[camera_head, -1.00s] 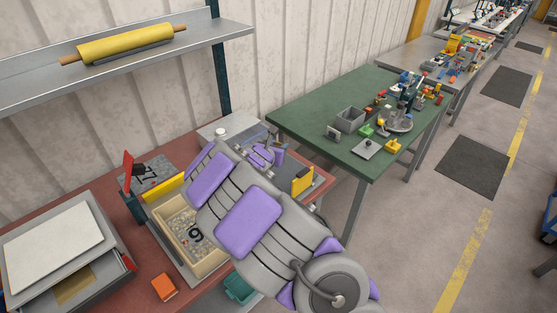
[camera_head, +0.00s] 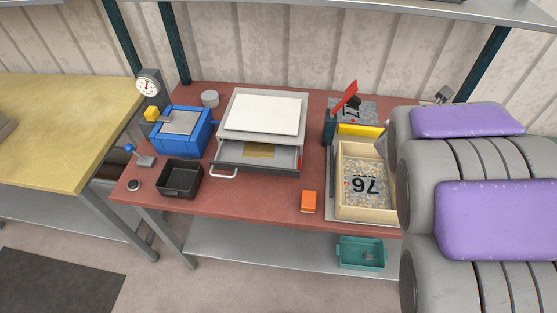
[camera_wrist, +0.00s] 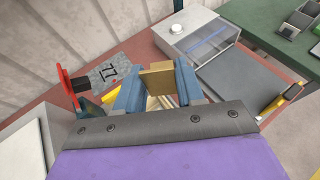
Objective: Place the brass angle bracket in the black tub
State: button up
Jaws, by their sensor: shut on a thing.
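The black tub (camera_head: 180,179) sits empty on the red bench, near its front left, in front of the blue machine. In the wrist view my gripper (camera_wrist: 158,86) is shut on the brass angle bracket (camera_wrist: 157,78), a tan-gold piece pinched between two blue jaws. Its lower part is partly hidden by the jaws and wrist. In the head view my arm fills the right side and hides the bracket; the tub lies far to its left.
A blue machine (camera_head: 183,129), a dial gauge (camera_head: 148,84) and a white-topped unit with an open drawer (camera_head: 259,153) stand on the bench. An orange block (camera_head: 309,201), a wooden bin (camera_head: 364,212) of pellets and a red upright flag (camera_head: 344,97) lie between tub and arm.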

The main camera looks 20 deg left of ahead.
aim_at(183, 182)
jog(key=u, duration=1.6)
jog(key=i+l+u, duration=0.1)
jog(key=i+u, duration=0.2)
jog(key=i+l+u, duration=0.2)
jog(key=u, duration=0.15)
jog(key=i, duration=0.1)
